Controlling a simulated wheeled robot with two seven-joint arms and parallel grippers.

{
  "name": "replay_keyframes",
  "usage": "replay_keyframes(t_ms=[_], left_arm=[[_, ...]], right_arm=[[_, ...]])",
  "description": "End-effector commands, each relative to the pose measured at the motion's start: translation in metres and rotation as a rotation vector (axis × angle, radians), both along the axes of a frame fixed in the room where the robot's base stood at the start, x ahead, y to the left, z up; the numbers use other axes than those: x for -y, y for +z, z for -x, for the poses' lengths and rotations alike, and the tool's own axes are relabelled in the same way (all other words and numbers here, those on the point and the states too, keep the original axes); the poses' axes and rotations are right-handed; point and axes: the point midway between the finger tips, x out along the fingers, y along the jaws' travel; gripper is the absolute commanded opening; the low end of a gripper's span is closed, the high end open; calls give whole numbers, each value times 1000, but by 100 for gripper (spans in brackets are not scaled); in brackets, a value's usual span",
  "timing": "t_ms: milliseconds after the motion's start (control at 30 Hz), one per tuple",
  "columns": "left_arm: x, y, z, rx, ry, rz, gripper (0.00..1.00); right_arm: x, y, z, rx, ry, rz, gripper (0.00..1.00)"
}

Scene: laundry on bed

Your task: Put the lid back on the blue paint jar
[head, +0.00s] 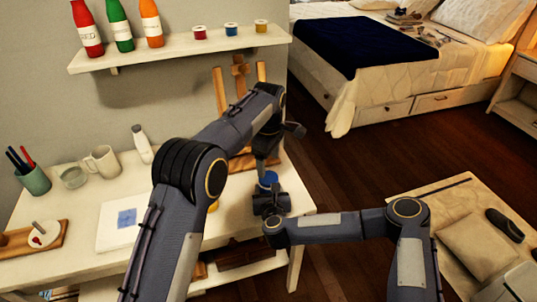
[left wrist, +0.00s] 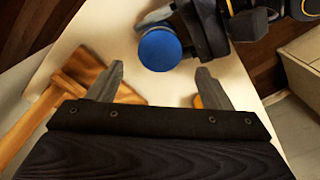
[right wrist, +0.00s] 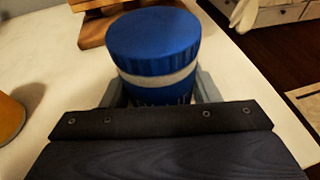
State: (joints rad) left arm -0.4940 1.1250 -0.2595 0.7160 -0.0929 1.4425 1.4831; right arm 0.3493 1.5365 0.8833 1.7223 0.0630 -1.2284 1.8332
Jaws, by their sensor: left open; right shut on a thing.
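The blue paint jar (right wrist: 150,97) stands upright on the white table, with a ridged blue lid (right wrist: 153,42) on top and a pale band below it. I cannot tell how firmly the lid is seated. My right gripper (right wrist: 158,90) is shut around the jar's body. It also shows in the head view (head: 268,203). My left gripper (head: 266,160) is open above the jar, pointing down. In the left wrist view the round lid (left wrist: 160,50) lies just beyond the open fingertips (left wrist: 160,72), with nothing between them.
A wooden easel (head: 221,95) stands behind the jar. A yellow item (right wrist: 10,118) is to the left. A white sheet with a blue square (head: 125,218), a mug (head: 103,160) and a white bottle (head: 142,145) are further left. The table's right edge is close.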

Motion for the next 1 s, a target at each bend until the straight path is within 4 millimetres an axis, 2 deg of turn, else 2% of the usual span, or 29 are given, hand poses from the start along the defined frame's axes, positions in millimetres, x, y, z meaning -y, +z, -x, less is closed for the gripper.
replay_keyframes(t_ms=[100,333,500,767,1000], left_arm=[[0,-21,1,-5,0,-1,73],[0,-50,1,-2,-1,0,73],[0,-58,1,-1,0,0,73],[0,-59,0,0,0,0,73],[0,-58,0,0,-1,0,41]], right_arm=[[0,1,0,2,0,0,0],[0,1,0,2,0,0,0],[0,1,0,2,0,0,0],[0,1,0,1,0,0,0],[0,1,0,2,0,0,0]])
